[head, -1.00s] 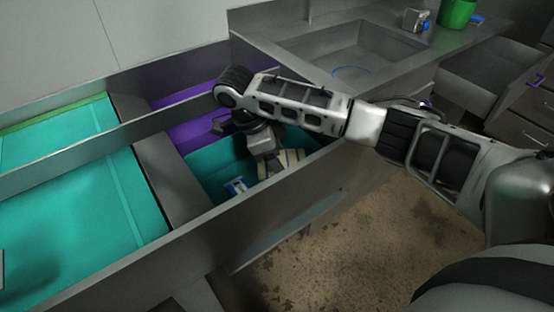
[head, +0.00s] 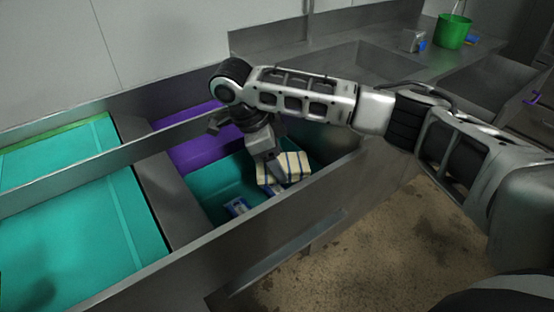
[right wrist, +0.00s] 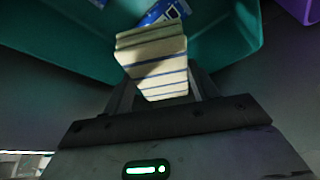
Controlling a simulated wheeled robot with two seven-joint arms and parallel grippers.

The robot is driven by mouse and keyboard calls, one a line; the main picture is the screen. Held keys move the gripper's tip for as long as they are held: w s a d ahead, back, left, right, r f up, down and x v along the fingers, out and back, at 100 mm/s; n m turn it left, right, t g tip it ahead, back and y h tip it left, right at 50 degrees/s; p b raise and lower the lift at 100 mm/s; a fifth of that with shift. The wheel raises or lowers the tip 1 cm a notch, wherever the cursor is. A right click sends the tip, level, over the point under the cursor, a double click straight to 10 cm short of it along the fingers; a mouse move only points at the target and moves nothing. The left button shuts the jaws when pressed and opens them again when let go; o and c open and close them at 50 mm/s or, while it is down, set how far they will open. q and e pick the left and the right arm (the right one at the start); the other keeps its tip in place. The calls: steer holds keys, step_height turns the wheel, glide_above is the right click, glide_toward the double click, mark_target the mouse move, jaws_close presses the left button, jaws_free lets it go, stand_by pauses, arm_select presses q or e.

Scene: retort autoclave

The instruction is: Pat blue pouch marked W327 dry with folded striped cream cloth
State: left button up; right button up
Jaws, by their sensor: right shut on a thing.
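My right gripper (head: 276,174) is shut on the folded cream cloth (head: 290,167) with dark stripes, and reaches down into a teal bin. The cloth also shows between the fingers in the right wrist view (right wrist: 158,66). A blue and white pouch (head: 237,207) lies in the teal bin, left of and nearer than the cloth in the head view. Part of it shows just past the cloth's far edge in the right wrist view (right wrist: 166,12). Its marking is too small to read. Whether cloth and pouch touch is unclear. My left gripper is out of view.
The teal bin (head: 215,183) sits in a grey metal trough with a raised front wall (head: 215,248). A purple bin (head: 205,152) lies behind it. Wide teal surfaces (head: 75,220) are at left. A sink and a green bucket (head: 453,31) are at the back right.

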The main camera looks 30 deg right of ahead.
steer(key=shift+f, duration=0.15)
steer(key=shift+w+a+f+b, duration=0.15)
steer(key=shift+w+f, duration=0.25)
steer(key=shift+f, duration=0.55)
steer(key=shift+w+f+b, duration=0.1)
steer(key=shift+w+f, duration=0.25)
steer(key=shift+f, duration=0.6)
steer(key=shift+w+a+f+b, duration=0.15)
steer(key=shift+w+f, duration=0.25)
steer(key=shift+f, duration=0.55)
steer(key=shift+d, duration=0.1)
steer(key=shift+f, duration=0.55)
steer(key=shift+r+p, duration=0.5)
steer(key=shift+r, duration=3.05)
